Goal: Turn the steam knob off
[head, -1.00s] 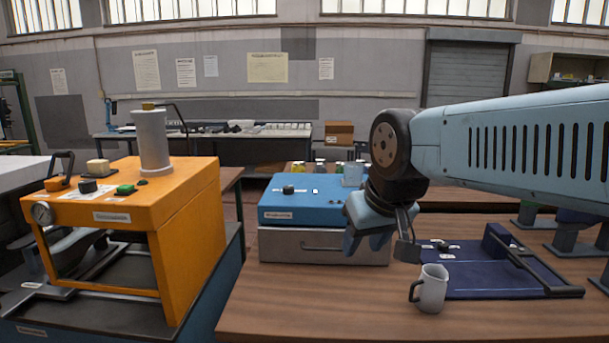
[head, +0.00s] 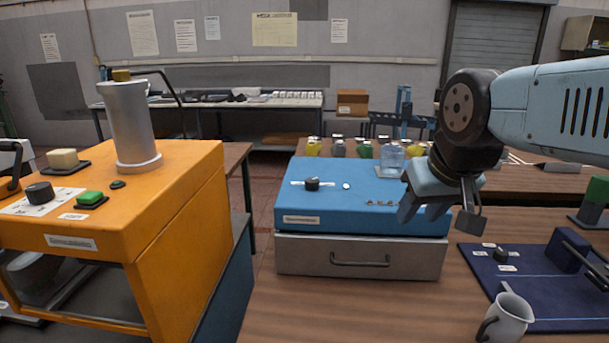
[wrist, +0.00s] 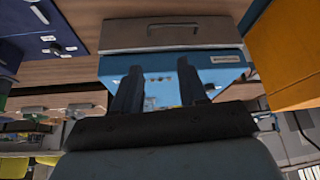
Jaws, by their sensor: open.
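Several black knobs show in the head view, and I cannot read which is the steam knob. One black knob (head: 312,184) is on top of the blue unit (head: 285,205), with a white strip behind it. Another dark knob (head: 40,193) is on a white label on the orange machine (head: 185,240). A smaller knob (head: 501,254) is on the navy board (head: 535,295). My gripper (head: 424,212) is open and empty, fingers pointing down by the blue unit's right front corner. In the wrist view, its two fingers (wrist: 159,68) are apart, in front of the blue unit (wrist: 220,77).
A steel drawer (head: 300,258) sits under the blue unit. A grey mug (head: 507,318) stands at the front right. A green button (head: 90,198) and a grey cylinder (head: 130,115) are on the orange machine. Bare wooden table (head: 370,310) lies in front of the drawer.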

